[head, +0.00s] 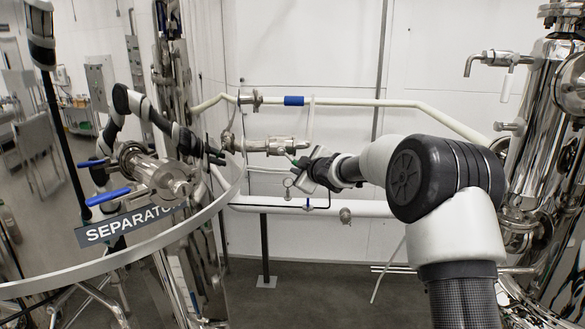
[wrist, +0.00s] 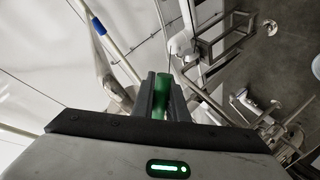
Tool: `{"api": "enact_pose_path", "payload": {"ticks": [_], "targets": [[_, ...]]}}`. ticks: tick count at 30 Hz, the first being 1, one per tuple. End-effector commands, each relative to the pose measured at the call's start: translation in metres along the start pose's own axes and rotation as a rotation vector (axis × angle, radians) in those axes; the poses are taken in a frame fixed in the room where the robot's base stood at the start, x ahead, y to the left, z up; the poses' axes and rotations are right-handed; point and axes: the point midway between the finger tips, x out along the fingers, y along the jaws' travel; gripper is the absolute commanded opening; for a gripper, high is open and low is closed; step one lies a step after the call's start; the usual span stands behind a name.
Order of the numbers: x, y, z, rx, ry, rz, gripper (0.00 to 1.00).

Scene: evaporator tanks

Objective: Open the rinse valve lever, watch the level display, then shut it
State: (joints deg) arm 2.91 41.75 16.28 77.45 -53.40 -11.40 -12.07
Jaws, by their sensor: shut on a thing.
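My gripper (head: 300,165) reaches left to the steel valve and pipe fitting (head: 272,146) in front of the white wall. In the wrist view my gripper (wrist: 163,82) is shut on a green lever handle (wrist: 161,98), which stands between its two dark fingers. The lever's far end and pivot are hidden by the fingers, so I cannot tell its exact angle. I cannot make out a level display in either view.
A polished tank (head: 200,260) labelled SEPARATOR curves along the left and mirrors my arm. A blue lever (head: 108,196) juts from its fitting. A white pipe with a blue band (head: 293,101) runs behind. Another steel tank (head: 540,130) stands close at right.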

Motion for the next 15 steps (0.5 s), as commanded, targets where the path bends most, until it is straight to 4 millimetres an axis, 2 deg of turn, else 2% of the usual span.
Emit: {"api": "enact_pose_path", "payload": {"ticks": [6, 15], "targets": [[-0.006, 0.015, 0.0, -0.163, -0.071, 0.002, 0.0], [-0.011, 0.026, 0.0, -0.313, -0.137, 0.002, 0.0]]}}
